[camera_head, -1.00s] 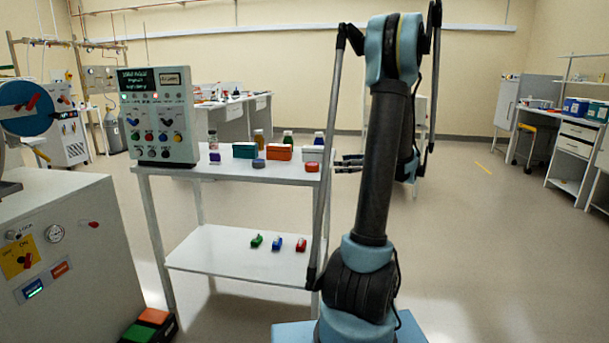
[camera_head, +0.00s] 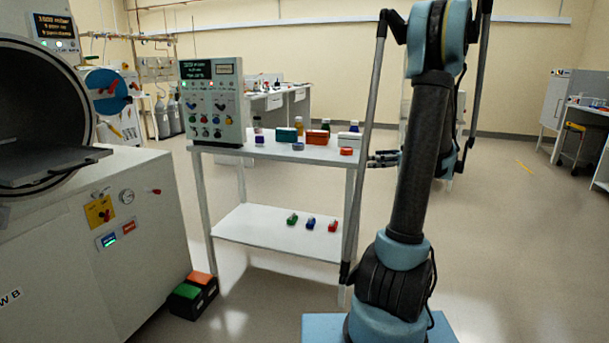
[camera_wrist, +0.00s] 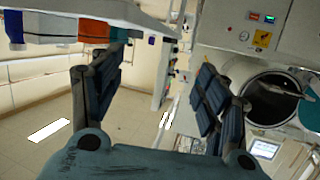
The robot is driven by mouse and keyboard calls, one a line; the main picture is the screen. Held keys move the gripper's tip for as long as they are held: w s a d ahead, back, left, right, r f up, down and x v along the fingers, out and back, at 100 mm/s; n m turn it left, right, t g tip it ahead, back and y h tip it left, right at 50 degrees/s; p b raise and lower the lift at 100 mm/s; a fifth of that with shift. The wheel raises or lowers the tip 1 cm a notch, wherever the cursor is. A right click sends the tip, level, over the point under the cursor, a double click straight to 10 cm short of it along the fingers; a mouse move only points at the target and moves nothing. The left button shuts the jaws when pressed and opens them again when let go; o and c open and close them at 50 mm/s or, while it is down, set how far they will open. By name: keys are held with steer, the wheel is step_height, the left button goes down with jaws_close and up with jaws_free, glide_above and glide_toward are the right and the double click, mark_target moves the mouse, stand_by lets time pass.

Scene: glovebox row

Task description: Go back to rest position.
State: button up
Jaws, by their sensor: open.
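My gripper (camera_head: 383,159) shows in the head view beside the right end of the white two-tier table (camera_head: 270,232), partly hidden behind my own arm. In the wrist view my gripper (camera_wrist: 155,100) has its two dark fingers wide apart with nothing between them. My arm stands upright at the right of the head view, folded over at the top.
On the table stand a control panel (camera_head: 212,104), a teal box (camera_head: 286,134), an orange box (camera_head: 318,137) and bottles. Small clips lie on its lower shelf. A round-chambered machine (camera_head: 90,225) stands left, with a pedal box (camera_head: 192,297) on the floor.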

steer(key=s+a+f+m+g+h, duration=0.25)
steer(key=s+a, duration=0.35)
steer(key=s, duration=0.3)
steer(key=s+a+f+m+g+h, duration=0.2)
steer(key=s+a+m+g+h, duration=0.1)
steer(key=s+a, duration=0.5)
steer(key=s+d+f+m+h, duration=0.1)
steer(key=s+f+h, duration=0.1)
steer(key=s, duration=0.4)
steer(key=s+d+f+m+h, duration=0.2)
steer(key=s+f, duration=0.2)
steer(key=s, duration=0.3)
steer(key=s+d+f+m+g+h, duration=0.1)
steer(key=s+d+f+m+h, duration=0.1)
steer(key=s, duration=0.5)
steer(key=shift+d+f+h, duration=0.25)
steer(key=shift+f+h, duration=0.2)
steer(key=shift+f, duration=0.4)
